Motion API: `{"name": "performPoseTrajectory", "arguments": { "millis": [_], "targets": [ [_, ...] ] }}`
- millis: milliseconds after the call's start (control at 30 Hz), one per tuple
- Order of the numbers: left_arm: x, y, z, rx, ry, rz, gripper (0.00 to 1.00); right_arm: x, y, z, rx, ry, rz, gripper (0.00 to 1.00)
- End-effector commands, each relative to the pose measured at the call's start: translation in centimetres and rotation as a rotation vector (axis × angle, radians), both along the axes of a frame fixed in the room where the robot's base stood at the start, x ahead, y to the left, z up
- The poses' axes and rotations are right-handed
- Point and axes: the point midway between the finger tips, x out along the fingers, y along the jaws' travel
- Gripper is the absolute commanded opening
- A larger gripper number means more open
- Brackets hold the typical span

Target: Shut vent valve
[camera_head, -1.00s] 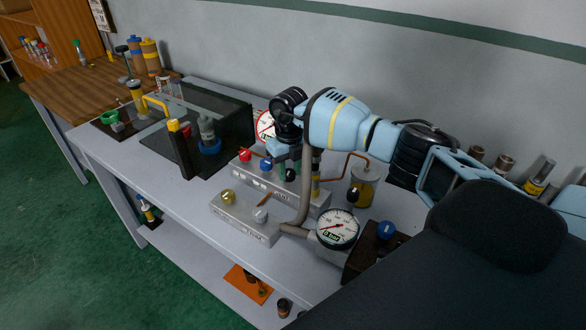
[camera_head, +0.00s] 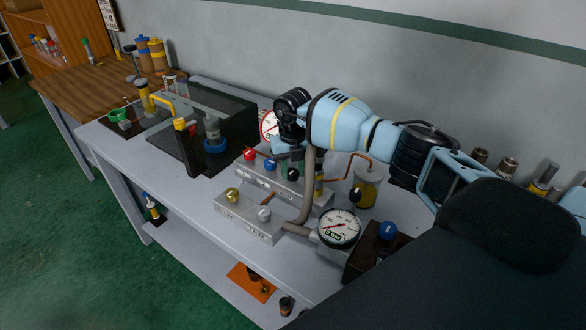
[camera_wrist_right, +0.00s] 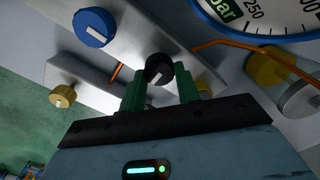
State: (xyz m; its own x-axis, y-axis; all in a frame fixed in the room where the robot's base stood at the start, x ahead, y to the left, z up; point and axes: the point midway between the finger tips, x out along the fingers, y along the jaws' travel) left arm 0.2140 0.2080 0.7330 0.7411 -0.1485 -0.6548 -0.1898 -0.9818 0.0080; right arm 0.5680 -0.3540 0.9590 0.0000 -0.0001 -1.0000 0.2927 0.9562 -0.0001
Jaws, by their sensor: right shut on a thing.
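A silver manifold block (camera_head: 312,200) on the bench carries a red knob (camera_head: 249,154), a blue knob (camera_head: 270,164) and a black knob (camera_head: 293,175). My right gripper (camera_wrist_right: 160,82) is shut on the black knob; its green fingers stand on either side of the knob in the right wrist view, where the knob (camera_wrist_right: 158,70) shows a white mark. My left gripper is out of view.
A dial gauge (camera_head: 339,228) stands front right, and a red-rimmed gauge (camera_head: 269,125) is partly hidden behind my right wrist. A grey pipe (camera_head: 307,190) and a yellow cylinder (camera_head: 368,183) are close to the gripper. A dark box (camera_head: 185,130) stands left.

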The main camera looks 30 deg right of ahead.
Motion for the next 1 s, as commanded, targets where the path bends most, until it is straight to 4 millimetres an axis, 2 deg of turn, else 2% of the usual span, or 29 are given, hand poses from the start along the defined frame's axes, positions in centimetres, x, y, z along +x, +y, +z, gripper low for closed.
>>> {"name": "performPoseTrajectory", "arguments": {
  "millis": [33,67,200,567,1000],
  "targets": [
    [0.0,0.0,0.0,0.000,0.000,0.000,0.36,0.0,0.0,0.0,0.001,-0.001,-0.002,0.09],
    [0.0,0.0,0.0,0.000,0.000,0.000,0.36,0.0,0.0,0.0,0.001,-0.001,-0.002,0.34],
    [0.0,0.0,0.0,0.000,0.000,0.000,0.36,0.0,0.0,0.0,0.001,0.000,-0.001,0.53],
    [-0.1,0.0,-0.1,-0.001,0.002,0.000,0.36,0.0,0.0,0.4,0.001,-0.001,0.000,0.54],
    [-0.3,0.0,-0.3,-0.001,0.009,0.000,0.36,0.1,0.0,6.6,0.000,-0.002,0.000,0.54]
  ]
}}
